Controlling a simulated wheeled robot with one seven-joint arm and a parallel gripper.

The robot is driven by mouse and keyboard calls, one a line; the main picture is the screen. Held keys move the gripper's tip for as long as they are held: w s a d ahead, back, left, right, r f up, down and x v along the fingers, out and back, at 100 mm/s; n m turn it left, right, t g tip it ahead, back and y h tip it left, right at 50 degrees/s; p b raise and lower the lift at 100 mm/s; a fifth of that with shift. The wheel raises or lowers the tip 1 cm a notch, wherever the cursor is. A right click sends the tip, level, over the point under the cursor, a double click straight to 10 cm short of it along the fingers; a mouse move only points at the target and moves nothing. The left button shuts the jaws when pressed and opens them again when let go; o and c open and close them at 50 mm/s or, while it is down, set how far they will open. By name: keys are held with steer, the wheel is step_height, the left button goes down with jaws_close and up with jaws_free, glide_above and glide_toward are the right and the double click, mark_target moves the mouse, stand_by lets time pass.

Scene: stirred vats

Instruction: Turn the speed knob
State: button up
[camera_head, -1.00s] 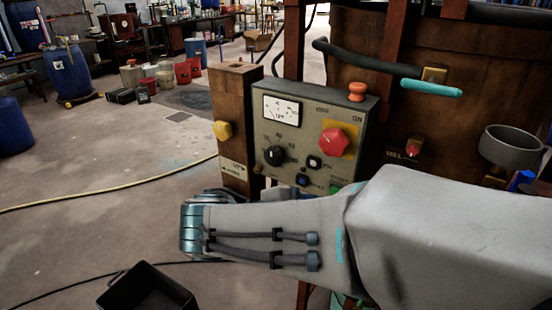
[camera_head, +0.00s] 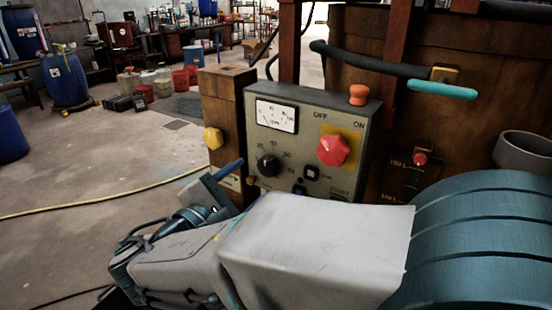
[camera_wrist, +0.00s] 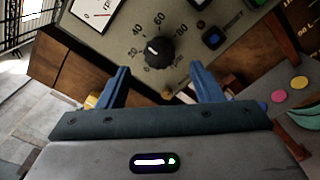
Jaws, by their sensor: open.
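The speed knob (camera_head: 267,165) is a black round dial with numbers around it, low on the left of the grey control panel (camera_head: 312,108). In the wrist view the knob (camera_wrist: 158,51) sits beyond and between my two blue fingers, its pointer mark towards the upper left. My gripper (camera_wrist: 164,82) is open and empty, and its fingertips are short of the knob, not around it. In the head view only one blue finger of my gripper (camera_head: 236,168) shows clearly, just left of the knob. My arm hides the panel's lower edge.
A red switch (camera_head: 333,149) on a yellow plate is right of the knob, with a small dark button (camera_head: 311,173) between. A white meter (camera_head: 276,115) is above. A wooden post (camera_head: 227,120) with a yellow knob (camera_head: 213,138) stands left. An orange button (camera_head: 358,95) tops the panel.

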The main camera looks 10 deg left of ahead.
mark_target(265, 169)
steer(key=shift+x, duration=2.75)
steer(key=c, duration=1)
